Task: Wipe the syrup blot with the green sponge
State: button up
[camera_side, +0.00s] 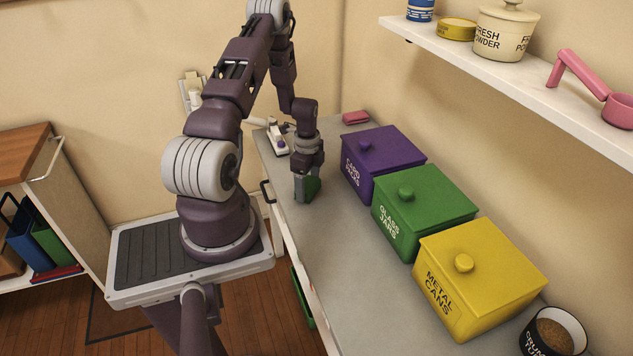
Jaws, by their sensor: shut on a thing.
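My gripper (303,189) points down over the grey counter, near its front edge and left of the bins. It is shut on the green sponge (313,186), of which a dark green side shows between the fingers. The sponge is at or just above the counter surface; I cannot tell if it touches. I see no syrup blot; it may be hidden behind or under my gripper and the sponge.
A purple bin (382,146), a green bin (425,197) and a yellow bin (484,258), all lidded, line the wall side. A pink block (356,117) lies behind them. A white device (277,141) stands at the far left. The front counter strip (345,260) is clear.

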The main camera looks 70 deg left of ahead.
aim_at(327, 184)
jog(key=shift+s, duration=1.6)
jog(key=shift+s+a, duration=0.15)
jog(key=shift+a, duration=0.85)
jog(key=shift+w+d, duration=0.1)
jog(key=shift+w, duration=4.95)
notch_tip(327, 184, up, 8)
